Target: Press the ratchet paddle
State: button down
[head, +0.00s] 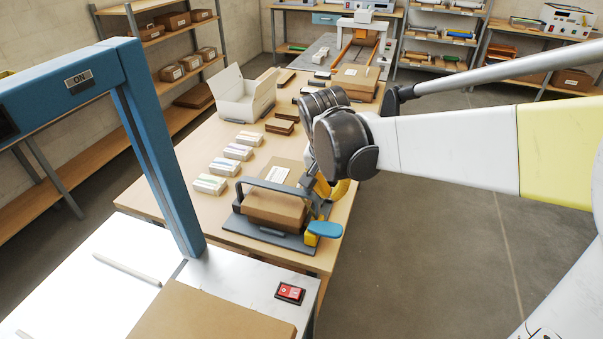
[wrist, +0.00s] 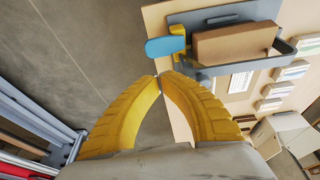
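The blue ratchet paddle (head: 325,229) sticks out at the front right corner of a dark grey press fixture (head: 270,234) on the wooden table. The paddle joins a yellow block (head: 311,239), and a brown box (head: 276,207) sits in the fixture under a grey bar. In the wrist view the paddle (wrist: 165,46) lies just beyond my fingertips. My gripper (wrist: 160,77) has yellow fingers whose tips meet or nearly meet, with nothing between them. It is apart from the paddle in the picture. In the head view my arm partly hides the gripper, behind the fixture.
Several small pale bundles (head: 224,167) stand in a row left of the fixture, with an open white carton (head: 246,96) behind. A blue-framed machine (head: 160,150) with a red switch (head: 290,292) stands at the front left. Open floor (head: 430,240) lies right of the table.

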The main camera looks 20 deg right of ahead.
aim_at(333, 226)
jog(key=b+x, duration=0.1)
jog(key=x, duration=0.3)
jog(key=b+x, duration=0.2)
jog(key=x, duration=0.2)
jog(key=b+x, duration=0.2)
jog(key=x, duration=0.2)
jog(key=shift+s+a+f, duration=0.1)
jog(key=shift+s+f, duration=0.3)
jog(key=shift+f, duration=0.65)
